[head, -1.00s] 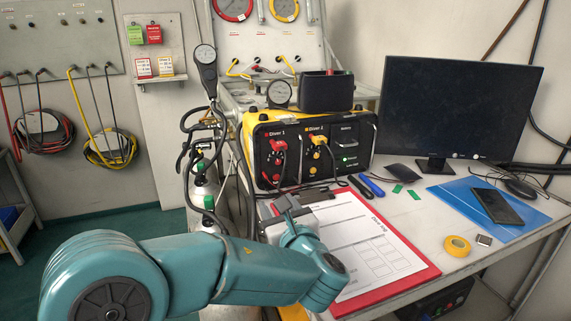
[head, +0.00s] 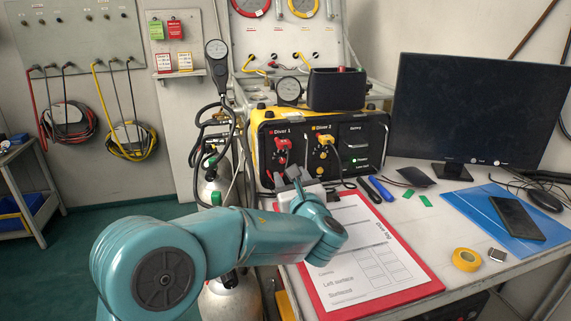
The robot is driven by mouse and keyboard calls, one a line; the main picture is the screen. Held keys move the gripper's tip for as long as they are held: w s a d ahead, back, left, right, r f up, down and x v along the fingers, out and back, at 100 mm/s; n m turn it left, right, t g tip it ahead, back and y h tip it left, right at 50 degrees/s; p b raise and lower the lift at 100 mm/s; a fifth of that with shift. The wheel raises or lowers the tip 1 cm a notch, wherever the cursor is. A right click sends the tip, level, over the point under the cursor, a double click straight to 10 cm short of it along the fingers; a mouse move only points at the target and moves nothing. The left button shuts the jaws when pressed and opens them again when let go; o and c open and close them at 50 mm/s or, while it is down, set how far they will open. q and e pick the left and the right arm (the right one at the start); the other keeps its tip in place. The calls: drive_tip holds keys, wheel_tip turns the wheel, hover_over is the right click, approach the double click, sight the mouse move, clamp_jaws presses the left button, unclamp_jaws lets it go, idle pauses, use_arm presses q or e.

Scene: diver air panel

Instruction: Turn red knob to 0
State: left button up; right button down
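The yellow-and-black diver air panel (head: 320,180) stands on the bench, with sections labelled Diver 1 and Diver 2. The red knob (head: 283,147) is on the Diver 1 side, its dial marks too small to read. My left gripper (head: 289,177) is just below and in front of the red knob, pointing at the panel. Its two grey fingers look apart, with nothing seen between them, and it does not appear to touch the knob. A yellow knob (head: 324,144) is on the Diver 2 side. My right gripper is not in view.
A red clipboard (head: 425,283) with a dive log lies below my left gripper. A monitor (head: 475,110), blue folder (head: 477,213) and yellow tape roll (head: 466,259) are to the right. Gas cylinders (head: 214,184) and hoses stand left of the panel.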

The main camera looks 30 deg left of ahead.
sight(282, 161)
use_arm(q)
drive_tip(key=x, duration=0.8)
drive_tip(key=shift+f, duration=0.1)
clamp_jaws()
